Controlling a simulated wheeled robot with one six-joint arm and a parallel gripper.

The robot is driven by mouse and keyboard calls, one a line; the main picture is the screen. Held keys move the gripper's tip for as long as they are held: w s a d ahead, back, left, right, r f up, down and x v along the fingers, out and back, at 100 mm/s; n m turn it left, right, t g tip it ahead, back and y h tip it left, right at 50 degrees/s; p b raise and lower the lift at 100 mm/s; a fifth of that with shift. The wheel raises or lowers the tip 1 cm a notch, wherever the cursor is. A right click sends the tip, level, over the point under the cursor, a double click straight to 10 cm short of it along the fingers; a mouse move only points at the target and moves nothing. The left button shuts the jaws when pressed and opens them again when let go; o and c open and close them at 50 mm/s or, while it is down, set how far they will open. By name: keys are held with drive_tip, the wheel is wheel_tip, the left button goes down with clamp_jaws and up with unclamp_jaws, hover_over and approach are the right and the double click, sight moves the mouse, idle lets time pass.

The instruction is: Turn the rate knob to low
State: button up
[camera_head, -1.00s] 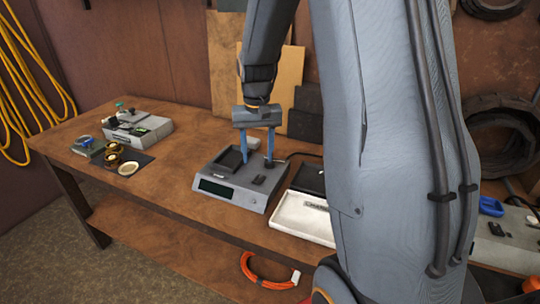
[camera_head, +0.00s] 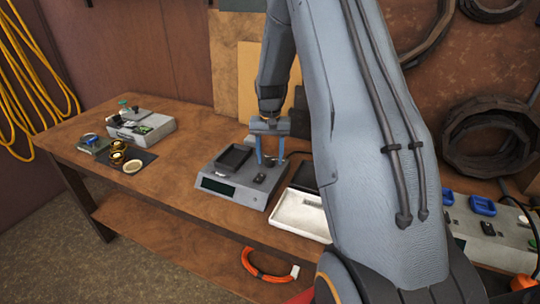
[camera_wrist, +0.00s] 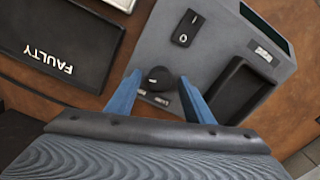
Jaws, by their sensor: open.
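The rate knob is a small dark round knob (camera_wrist: 160,78) on the grey device (camera_wrist: 222,30), with small labels beside it that I cannot read. In the wrist view it sits between the two blue fingers of my gripper (camera_wrist: 158,98), which are open with one on each side of it. I cannot tell whether either finger touches it. In the head view my gripper (camera_head: 269,162) points down over the back right of the grey device (camera_head: 240,192). The knob's pointer direction is not clear.
The device also has a rocker switch (camera_wrist: 187,28) and a dark recessed tray (camera_wrist: 240,92). A black tray marked FAULTY (camera_wrist: 60,45) and a white tray (camera_head: 300,215) lie beside it. Another grey unit (camera_head: 140,127) stands at the left of the wooden bench (camera_head: 180,185).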

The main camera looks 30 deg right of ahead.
drive_tip(key=shift+f, duration=0.15)
drive_tip(key=c, duration=1)
drive_tip(key=shift+c, duration=0.2)
drive_tip(key=shift+n, duration=0.3)
drive_tip(key=n, duration=0.6)
drive_tip(key=shift+n+b, duration=0.3)
drive_tip(key=shift+b, duration=0.1)
drive_tip(key=n, duration=0.6)
drive_tip(key=shift+n, duration=0.3)
drive_tip(key=shift+s, duration=0.1)
